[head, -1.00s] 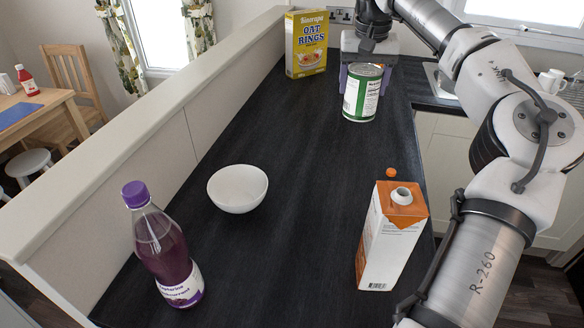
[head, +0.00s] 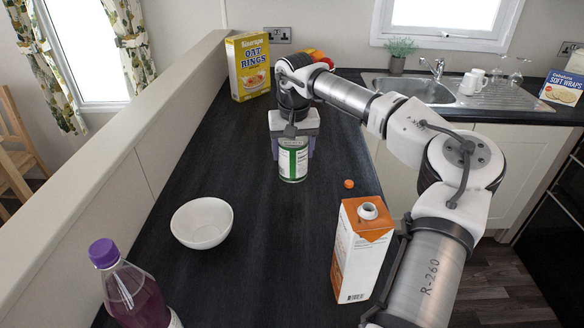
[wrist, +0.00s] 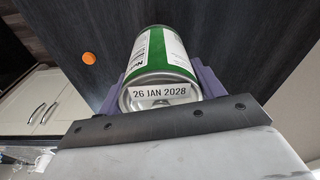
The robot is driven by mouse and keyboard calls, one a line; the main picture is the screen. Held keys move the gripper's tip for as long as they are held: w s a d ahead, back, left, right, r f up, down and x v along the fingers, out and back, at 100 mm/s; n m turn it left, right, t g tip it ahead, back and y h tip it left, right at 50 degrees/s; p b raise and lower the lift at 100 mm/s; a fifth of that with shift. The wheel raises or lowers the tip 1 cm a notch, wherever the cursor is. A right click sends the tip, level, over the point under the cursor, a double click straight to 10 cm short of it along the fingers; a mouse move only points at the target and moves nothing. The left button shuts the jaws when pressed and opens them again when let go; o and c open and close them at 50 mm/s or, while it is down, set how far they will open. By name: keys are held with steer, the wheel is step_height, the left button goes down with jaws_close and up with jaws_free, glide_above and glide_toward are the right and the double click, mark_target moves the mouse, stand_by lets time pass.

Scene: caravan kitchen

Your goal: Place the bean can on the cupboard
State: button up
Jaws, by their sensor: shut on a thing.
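My gripper (head: 293,146) is shut on the bean can (head: 293,165), a green and white tin. It holds the can upright from above, over the dark worktop (head: 262,235). I cannot tell whether the can's base touches the worktop. In the wrist view the can (wrist: 157,54) sits between the purple fingers, its near end marked "26 JAN 2028". Cream cupboard doors (head: 520,165) show below the sink counter at the right, partly hidden by my arm.
A cereal box (head: 249,67) stands behind the can. A white bowl (head: 202,223), a purple bottle (head: 135,292) and an orange-white carton (head: 362,250) stand nearer. An orange cap (head: 349,184) lies right of the can. The worktop between bowl and carton is clear.

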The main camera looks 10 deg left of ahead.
mark_target(293, 171)
steer(key=shift+f+p, duration=0.7)
steer(key=shift+f, duration=2.65)
steer(key=shift+f, duration=0.15)
steer(key=o, duration=1.3)
